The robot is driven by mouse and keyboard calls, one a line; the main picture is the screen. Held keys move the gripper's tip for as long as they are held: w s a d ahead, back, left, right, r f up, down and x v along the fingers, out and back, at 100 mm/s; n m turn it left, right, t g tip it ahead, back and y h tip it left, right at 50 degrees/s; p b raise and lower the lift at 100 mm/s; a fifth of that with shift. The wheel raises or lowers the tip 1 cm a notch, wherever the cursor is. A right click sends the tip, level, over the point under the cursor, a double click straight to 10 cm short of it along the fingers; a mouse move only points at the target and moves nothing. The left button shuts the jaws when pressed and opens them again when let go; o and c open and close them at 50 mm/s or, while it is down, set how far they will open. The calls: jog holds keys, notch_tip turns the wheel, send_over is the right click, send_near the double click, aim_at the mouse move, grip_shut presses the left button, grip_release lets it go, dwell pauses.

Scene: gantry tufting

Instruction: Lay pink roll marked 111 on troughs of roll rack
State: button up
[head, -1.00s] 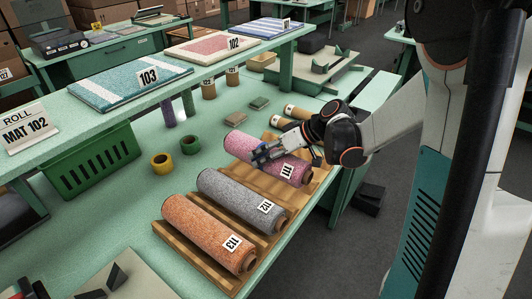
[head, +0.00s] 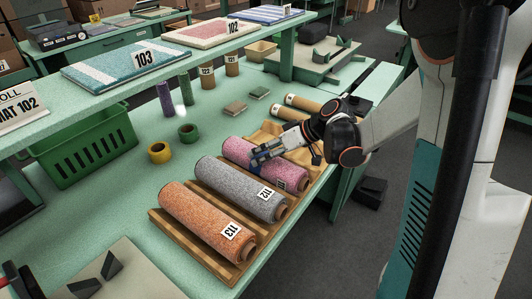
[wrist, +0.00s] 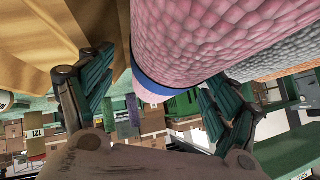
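The pink roll (head: 240,150) lies on the wooden roll rack (head: 190,250), beside and roughly parallel to the grey roll 112 (head: 232,187). In the wrist view the pink roll (wrist: 205,35), with a dark blue band, fills the upper middle. My gripper's fingers (wrist: 158,92) stand apart on either side, with a gap on the left finger's side. The roll's underside contact with the troughs is hidden.
The orange roll 113 (head: 205,222) lies at the rack's near end. Tan material (head: 297,150) lies beyond the pink roll. A green basket (head: 80,150), yellow tape (head: 160,152) and green tape (head: 188,133) stand left. The raised shelf (head: 190,55) runs above the bench.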

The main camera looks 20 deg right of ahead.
dwell(0.3)
jog(key=v, duration=1.2)
jog(key=shift+a, duration=0.2)
